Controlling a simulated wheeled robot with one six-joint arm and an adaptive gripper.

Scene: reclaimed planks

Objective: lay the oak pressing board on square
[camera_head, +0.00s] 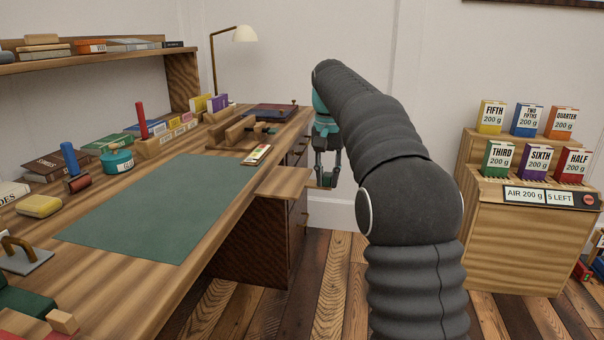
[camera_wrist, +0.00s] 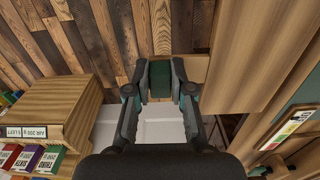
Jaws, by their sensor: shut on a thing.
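My gripper (camera_head: 326,182) hangs off the front edge of the desk, pointing down. It also shows in the wrist view (camera_wrist: 160,80), with its fingers shut on a small dark green thing (camera_wrist: 160,82); what this is I cannot tell. A flat light-wood board (camera_head: 283,180) juts out from the desk's front edge, just left of my gripper; it shows beside the right finger in the wrist view (camera_wrist: 196,68). I cannot tell whether it is the oak pressing board. No other piece is clearly that board.
The desk (camera_head: 185,285) carries a green mat (camera_head: 150,210), a labelled card (camera_head: 257,154), wooden blocks (camera_head: 235,131), books and a lamp (camera_head: 244,34). A wooden cabinet (camera_head: 520,250) with labelled boxes stands at right. Plank floor lies open between them.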

